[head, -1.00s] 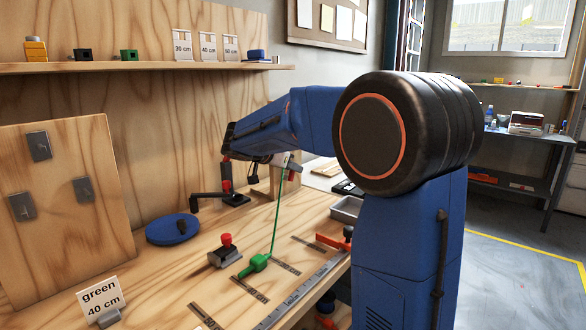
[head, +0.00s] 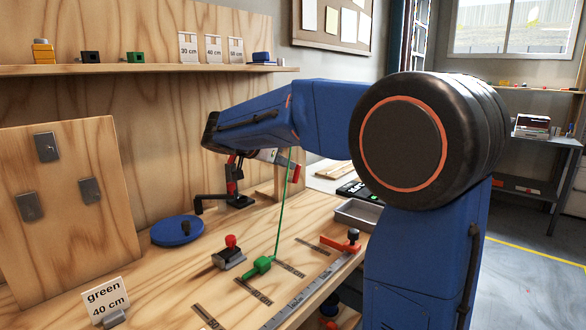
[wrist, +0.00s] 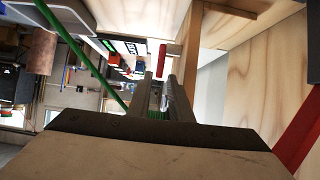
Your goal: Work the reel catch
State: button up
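A red cylindrical piece (wrist: 162,55) shows just beyond the fingertips, beside a wooden post (wrist: 190,50). A red piece (head: 294,170) also shows near the post in the head view. I cannot tell which part is the catch, and the reel is not clearly visible.
A red-knobbed grey block (head: 230,256), a blue disc (head: 175,231) and a black crank-like piece (head: 238,200) stand on the bench. An orange clamp (head: 342,244) and a grey tray (head: 358,213) are at right. A card reads "green 40 cm" (head: 105,299).

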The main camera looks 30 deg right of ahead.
aim_at(298, 176)
jog(key=v, duration=0.9)
jog(key=shift+a, duration=0.35)
jog(key=shift+s+r, duration=0.15)
jog(key=shift+h, duration=0.7)
jog(key=x, duration=0.5)
jog(key=f+x, duration=0.1)
jog(key=x, duration=1.1)
jog(key=shift+a+f, duration=0.25)
jog(key=shift+f, duration=0.15)
grip_shut()
